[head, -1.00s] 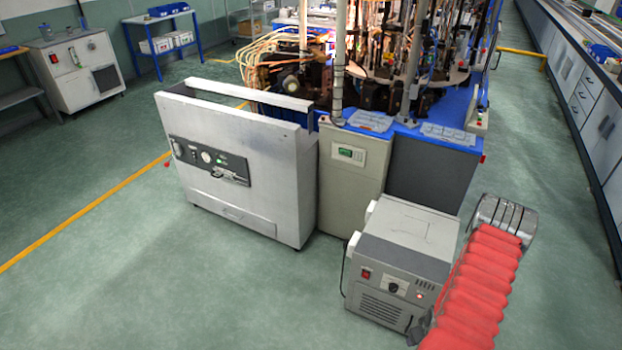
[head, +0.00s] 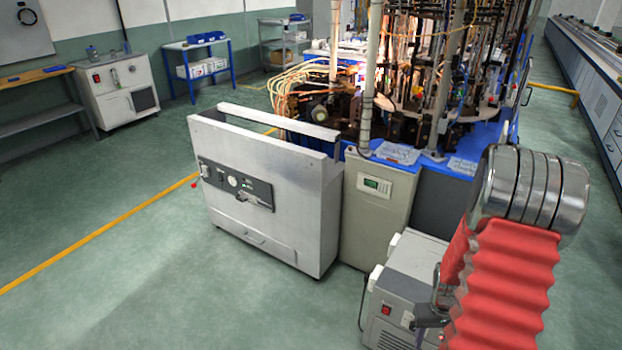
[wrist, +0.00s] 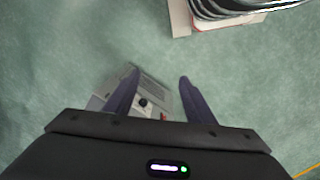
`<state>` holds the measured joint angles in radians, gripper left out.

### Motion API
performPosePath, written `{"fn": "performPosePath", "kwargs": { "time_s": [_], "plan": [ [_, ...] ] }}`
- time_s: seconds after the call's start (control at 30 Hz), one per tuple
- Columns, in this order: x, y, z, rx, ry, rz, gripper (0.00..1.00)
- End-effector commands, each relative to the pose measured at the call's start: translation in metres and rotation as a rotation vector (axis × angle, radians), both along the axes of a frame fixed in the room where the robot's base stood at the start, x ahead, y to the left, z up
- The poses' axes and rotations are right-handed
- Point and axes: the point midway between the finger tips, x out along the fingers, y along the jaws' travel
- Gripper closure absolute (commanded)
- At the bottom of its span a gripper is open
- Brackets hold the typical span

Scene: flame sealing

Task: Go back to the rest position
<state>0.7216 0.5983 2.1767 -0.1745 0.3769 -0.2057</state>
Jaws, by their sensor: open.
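My gripper (wrist: 158,76) shows in the wrist view with its two dark fingers spread apart and nothing between them that it holds. It points down over the floor. A grey box with a black knob (wrist: 143,102) shows beyond and below the left finger, apart from it as far as I can tell. In the head view my arm, with red bellows and shiny metal rings, rises at the right. I cannot make out the gripper fingers there.
A grey control box (head: 392,292) stands beside my arm, partly hidden by it. A silver cabinet (head: 265,205) and a beige cabinet (head: 380,205) front the large sealing machine (head: 420,90). Green floor (head: 110,230) is clear at the left. A long bench (head: 585,85) runs along the right.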

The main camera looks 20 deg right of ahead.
Motion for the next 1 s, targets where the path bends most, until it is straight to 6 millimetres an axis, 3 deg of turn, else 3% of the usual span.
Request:
{"fn": "performPosePath", "kwargs": {
  "time_s": [0.4,1.0],
  "plan": [
    [0.005,0.062,0.097,0.007,0.015,-0.038,0.50],
    [-0.011,0.156,0.209,0.009,-0.040,-0.012,0.50]
  ]
}}
